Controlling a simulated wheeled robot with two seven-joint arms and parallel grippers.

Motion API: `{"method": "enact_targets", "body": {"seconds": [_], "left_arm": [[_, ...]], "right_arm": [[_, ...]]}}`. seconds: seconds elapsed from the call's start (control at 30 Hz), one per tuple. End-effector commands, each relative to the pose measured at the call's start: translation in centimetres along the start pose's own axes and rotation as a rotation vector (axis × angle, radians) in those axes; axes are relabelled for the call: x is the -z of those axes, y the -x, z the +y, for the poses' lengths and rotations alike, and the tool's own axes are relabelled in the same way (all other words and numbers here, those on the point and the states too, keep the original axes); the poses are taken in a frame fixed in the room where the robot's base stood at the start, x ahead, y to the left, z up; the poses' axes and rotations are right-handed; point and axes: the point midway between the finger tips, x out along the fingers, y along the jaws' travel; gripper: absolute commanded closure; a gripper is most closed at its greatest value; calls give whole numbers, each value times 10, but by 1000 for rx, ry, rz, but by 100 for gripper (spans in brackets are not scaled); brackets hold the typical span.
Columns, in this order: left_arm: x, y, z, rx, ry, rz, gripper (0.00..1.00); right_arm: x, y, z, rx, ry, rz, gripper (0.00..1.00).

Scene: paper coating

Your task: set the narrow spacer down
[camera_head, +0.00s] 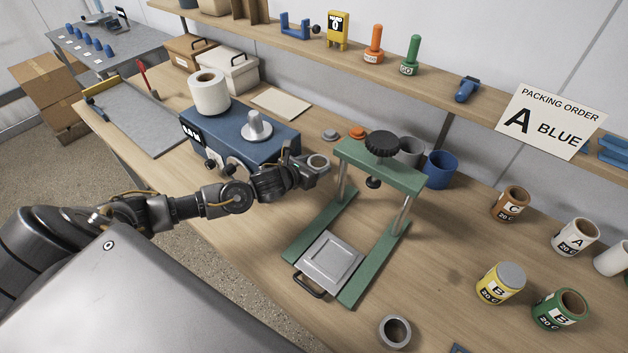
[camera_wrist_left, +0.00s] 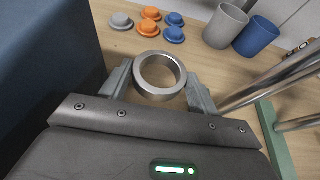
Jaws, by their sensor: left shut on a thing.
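My left gripper (camera_head: 315,168) is shut on a silver metal ring, the narrow spacer (camera_wrist_left: 160,94). In the wrist view the ring sits between the two fingers with its open hole facing up. In the head view the gripper holds it above the bench, between the blue machine (camera_head: 237,130) and the green press (camera_head: 378,167). Another grey ring (camera_head: 382,332) lies on the bench near the front edge. My right gripper is not in view.
The press has a black knob (camera_head: 382,143) and a grey plate (camera_head: 330,262) at its base. Grey and orange caps (camera_wrist_left: 150,29) and a blue cup (camera_wrist_left: 257,36) stand behind. Labelled cans, including a yellow one (camera_head: 497,287), stand at the right.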

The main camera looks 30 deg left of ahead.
Motion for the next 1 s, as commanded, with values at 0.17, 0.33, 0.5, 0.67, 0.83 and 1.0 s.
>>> {"method": "enact_targets", "body": {"seconds": [0.17, 0.33, 0.5, 0.67, 0.83, 1.0], "left_arm": [[26, -11, -1, 1, 0, 0, 61], [33, -15, -1, 3, -1, -1, 62], [44, -19, -1, 2, 1, 2, 62], [66, -28, -1, 2, 1, 2, 62], [73, -31, -1, 2, -1, -1, 62], [73, -31, -1, 3, -1, -1, 62]], "right_arm": [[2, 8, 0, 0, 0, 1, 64], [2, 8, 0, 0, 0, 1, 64], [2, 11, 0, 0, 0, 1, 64], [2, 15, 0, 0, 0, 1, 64], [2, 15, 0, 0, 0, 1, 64], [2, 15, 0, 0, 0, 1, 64]]}}
